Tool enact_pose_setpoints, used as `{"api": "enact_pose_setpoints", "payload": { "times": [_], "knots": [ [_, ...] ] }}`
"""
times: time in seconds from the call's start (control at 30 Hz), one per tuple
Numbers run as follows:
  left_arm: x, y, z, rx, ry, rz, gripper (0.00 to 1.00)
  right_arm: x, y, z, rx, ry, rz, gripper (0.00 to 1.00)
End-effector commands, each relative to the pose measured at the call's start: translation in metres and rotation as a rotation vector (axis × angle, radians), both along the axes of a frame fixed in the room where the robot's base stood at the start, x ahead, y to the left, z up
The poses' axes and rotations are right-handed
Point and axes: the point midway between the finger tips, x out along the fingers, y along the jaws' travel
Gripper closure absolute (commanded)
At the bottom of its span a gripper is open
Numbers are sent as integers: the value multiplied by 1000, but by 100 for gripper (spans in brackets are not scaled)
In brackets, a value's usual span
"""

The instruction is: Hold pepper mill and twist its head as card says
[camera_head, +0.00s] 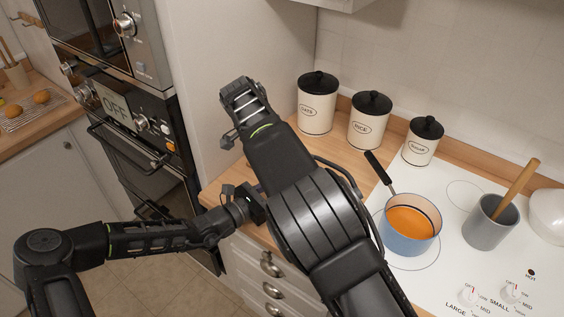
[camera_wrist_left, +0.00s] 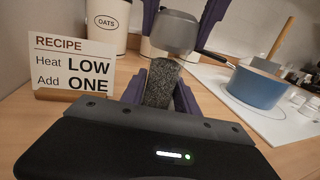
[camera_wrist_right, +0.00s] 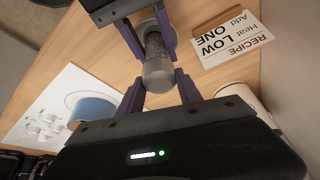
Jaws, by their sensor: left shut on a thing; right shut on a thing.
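The pepper mill (camera_wrist_left: 161,82) stands upright, with a dark speckled body and a smooth grey head (camera_wrist_left: 175,32). My left gripper (camera_wrist_left: 160,90) is shut around its body. My right gripper (camera_wrist_right: 158,80) is shut on the grey head, its purple fingers on either side. In the head view, my right arm hides the mill and both sets of fingertips. The recipe card (camera_wrist_left: 72,66) stands in a wooden holder beside the mill and reads "Heat LOW, Add ONE"; it also shows in the right wrist view (camera_wrist_right: 232,38).
A blue pot (camera_head: 410,239) with orange contents sits on the white cooktop (camera_head: 455,255), near knobs (camera_head: 469,294) marked LARGE and SMALL. A grey mortar (camera_head: 487,225) with a wooden pestle is to its right. Lidded canisters (camera_head: 317,105) line the wall. The oven display (camera_head: 116,103) reads OFF.

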Motion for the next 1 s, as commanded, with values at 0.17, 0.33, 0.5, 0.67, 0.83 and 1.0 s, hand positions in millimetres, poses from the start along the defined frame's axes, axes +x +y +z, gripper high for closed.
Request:
{"api": "enact_pose_setpoints", "payload": {
  "times": [0.17, 0.33, 0.5, 0.67, 0.83, 1.0],
  "knots": [
    [0, 0, -1, 0, 1, 0, 100, 0, 0, 0, 0, 0, -8, 99],
    [0, 0, -1, 0, 1, 0, 100, 0, 0, 0, 0, 0, -7, 99],
    [0, 0, -1, 0, 1, 0, 100, 0, 0, 0, 0, 1, -6, 49],
    [0, 0, -1, 0, 1, 0, 100, 0, 0, 0, 0, 0, -5, 36],
    [0, 0, -1, 0, 1, -1, 100, 0, 0, 0, 0, 0, -5, 36],
    [0, 0, -1, 0, 1, -1, 100, -1, 1, 3, 1, -1, -5, 36]
  ]
}}
